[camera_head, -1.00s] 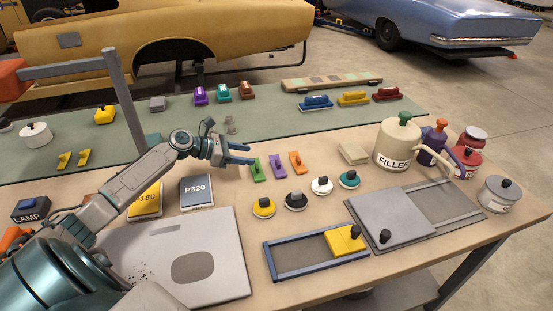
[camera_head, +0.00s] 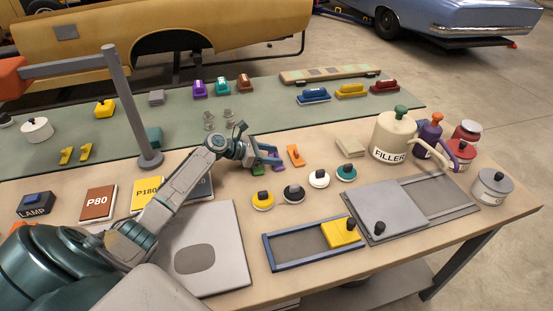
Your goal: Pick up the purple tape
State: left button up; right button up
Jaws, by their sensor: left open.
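A purple tape-like block (camera_head: 199,89) stands on the green mat at the back, left of a teal one (camera_head: 222,87) and a brown one (camera_head: 245,83). My left gripper (camera_head: 268,161) is open on the wooden bench, well in front of these blocks. It is at a small green tool (camera_head: 257,167) and a small purple tool (camera_head: 278,163), and partly hides both. I cannot tell whether the fingers touch them. An orange tool (camera_head: 295,156) lies just right of the gripper. My right gripper is not in view.
Yellow, black, white and teal knobbed discs (camera_head: 293,193) lie in front of the gripper. A grey post (camera_head: 128,110) stands left of my left arm. A filler can (camera_head: 392,138) stands at the right. Small grey pieces (camera_head: 209,122) lie behind the gripper.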

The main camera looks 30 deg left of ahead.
pick_arm(q)
jog(key=c, duration=0.8)
jog(key=shift+c, duration=1.2)
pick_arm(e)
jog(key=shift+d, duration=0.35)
pick_arm(q)
jog(key=shift+r, duration=0.1)
